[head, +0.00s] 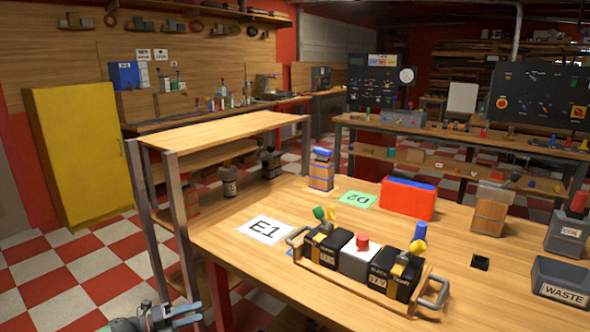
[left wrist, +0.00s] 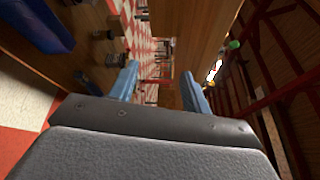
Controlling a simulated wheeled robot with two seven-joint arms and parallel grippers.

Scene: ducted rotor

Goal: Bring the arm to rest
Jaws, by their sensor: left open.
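My left gripper (head: 199,312) is at the bottom left of the head view, low in front of the wooden shelf unit (head: 222,130) and left of the workbench (head: 460,240). Its two blue fingers are apart, with nothing seen between them. In the left wrist view the gripper (left wrist: 160,78) also shows both blue fingers spread and empty, with the surroundings tilted on their side. Most of my left arm is outside the head view. My right arm and gripper are not in view.
On the bench stand a battery carrier tray (head: 428,308), a red box (head: 408,198), an E1 card (head: 265,229), a D2 card (head: 357,199) and a waste bin (head: 562,283). A yellow cabinet (head: 82,150) stands at the left. Checkered floor (head: 95,262) lies open beside my gripper.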

